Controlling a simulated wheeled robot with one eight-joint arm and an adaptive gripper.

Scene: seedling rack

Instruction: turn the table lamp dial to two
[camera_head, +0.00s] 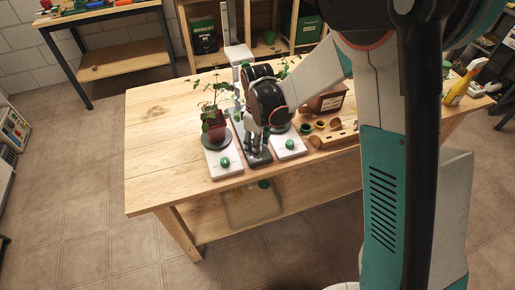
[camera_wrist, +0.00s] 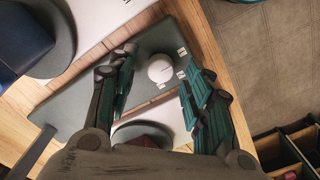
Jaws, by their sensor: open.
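The lamp's dark grey base (camera_head: 260,157) stands on the wooden table between two white bases. In the wrist view the grey base (camera_wrist: 80,103) carries a round white dial (camera_wrist: 160,68) with small white labels around it. The labels are too small to read, and I cannot tell the dial's setting. My gripper (camera_head: 255,150) is low over the grey base in the head view and hides the dial there. In the wrist view my gripper (camera_wrist: 157,70) is open and empty, with one finger on each side of the dial. I cannot tell whether either finger touches it.
The left white base (camera_head: 215,157) has a green knob (camera_head: 225,162) and a potted plant (camera_head: 214,122). The right white base (camera_head: 287,140) also has a green knob (camera_head: 289,145). Small pots (camera_head: 320,124) and a wooden block (camera_head: 340,136) lie to the right. The table's left end is clear.

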